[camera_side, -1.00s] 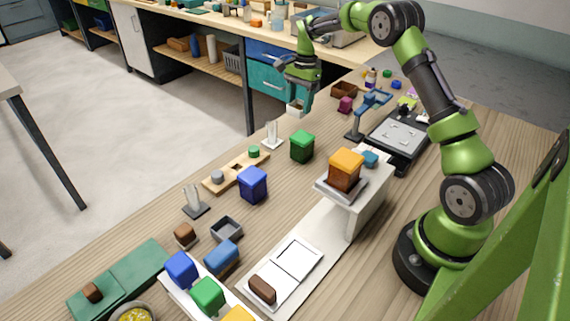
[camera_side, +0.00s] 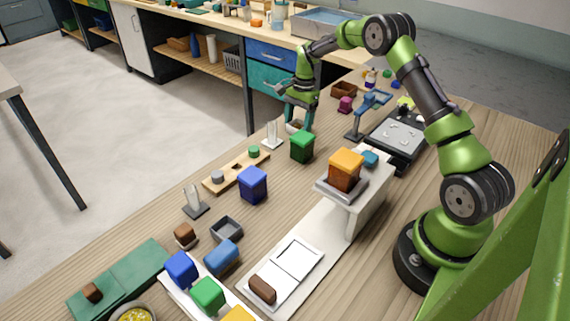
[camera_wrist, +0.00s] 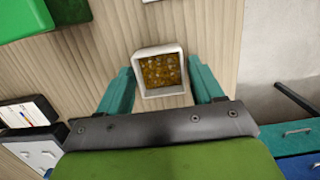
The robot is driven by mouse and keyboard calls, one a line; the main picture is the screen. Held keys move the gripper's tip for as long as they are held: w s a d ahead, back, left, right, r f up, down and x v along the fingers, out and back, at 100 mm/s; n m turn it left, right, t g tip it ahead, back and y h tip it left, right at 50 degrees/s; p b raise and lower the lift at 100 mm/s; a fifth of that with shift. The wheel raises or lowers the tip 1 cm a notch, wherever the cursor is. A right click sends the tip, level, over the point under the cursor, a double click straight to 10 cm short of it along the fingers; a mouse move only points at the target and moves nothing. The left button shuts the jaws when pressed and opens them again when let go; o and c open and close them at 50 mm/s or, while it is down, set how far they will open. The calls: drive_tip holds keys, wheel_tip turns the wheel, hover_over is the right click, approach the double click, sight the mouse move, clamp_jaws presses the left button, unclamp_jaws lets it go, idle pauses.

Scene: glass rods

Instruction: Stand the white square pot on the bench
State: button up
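The white square pot (camera_wrist: 139,84) is upright between my gripper's teal fingertips (camera_wrist: 160,66) in the wrist view. Grainy golden-brown contents (camera_wrist: 160,72) show inside it. The fingers close in on two opposite sides and appear to touch its walls. In the side view my gripper (camera_side: 298,118) points down near the bench's far-left edge, behind the green block. The pot (camera_side: 293,126) shows as a small white patch low between the fingers, partly hidden. I cannot tell whether its base touches the bench (camera_side: 330,125).
A green lidded block (camera_side: 302,147) stands close in front of the pot. A clear upright holder (camera_side: 272,135) is to its left. A magenta block (camera_side: 345,104), a brown tray (camera_side: 343,90) and a blue stand (camera_side: 370,108) are to the right.

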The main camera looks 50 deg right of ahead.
drive_tip(key=shift+o, duration=0.9)
